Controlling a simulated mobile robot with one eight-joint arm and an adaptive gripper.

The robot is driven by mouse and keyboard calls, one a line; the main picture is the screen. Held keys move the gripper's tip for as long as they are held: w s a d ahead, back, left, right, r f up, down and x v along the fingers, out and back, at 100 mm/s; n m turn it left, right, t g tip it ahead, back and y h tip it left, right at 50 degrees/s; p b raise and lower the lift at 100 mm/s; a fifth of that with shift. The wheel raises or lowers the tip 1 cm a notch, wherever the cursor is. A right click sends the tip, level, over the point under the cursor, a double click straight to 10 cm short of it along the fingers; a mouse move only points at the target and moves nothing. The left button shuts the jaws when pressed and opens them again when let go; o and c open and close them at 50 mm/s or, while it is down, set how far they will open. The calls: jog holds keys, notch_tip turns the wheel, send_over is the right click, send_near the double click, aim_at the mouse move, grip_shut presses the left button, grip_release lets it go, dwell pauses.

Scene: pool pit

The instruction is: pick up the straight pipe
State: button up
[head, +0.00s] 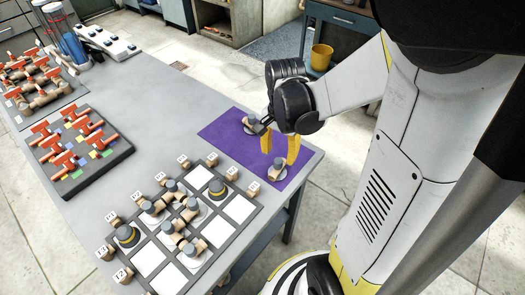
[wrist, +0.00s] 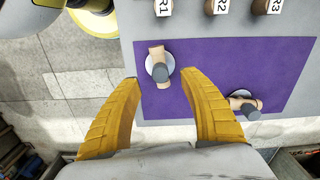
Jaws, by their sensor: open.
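Two tan pipe pieces with grey knobs lie on the purple mat, each on a pale disc. The nearer pipe piece (head: 279,169) looks straight; in the wrist view it (wrist: 157,50) shows tan ends above and below its knob. The other pipe piece (head: 250,122) is farther along the mat and shows at the right in the wrist view (wrist: 237,101); its shape is hard to tell. My gripper (head: 279,157) is open and empty above the mat. In the wrist view its yellow fingertips (wrist: 159,75) straddle the nearer piece in the picture, apart from it.
The purple mat (head: 222,134) lies at the grey table's edge. Beside it stands a grid board (head: 239,209) with white squares, pipe pieces and labelled tan blocks. A dark board (head: 78,160) with red-handled valves is farther left. A yellow bucket (head: 321,57) stands beyond the table.

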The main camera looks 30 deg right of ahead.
aim_at(278, 168)
notch_tip(278, 168, down, 7)
jog(key=b, duration=0.3)
jog(key=shift+f+b, duration=0.2)
jog(key=shift+b, duration=0.15)
jog(key=shift+r, duration=0.1)
jog(key=shift+c, duration=0.2)
grip_shut()
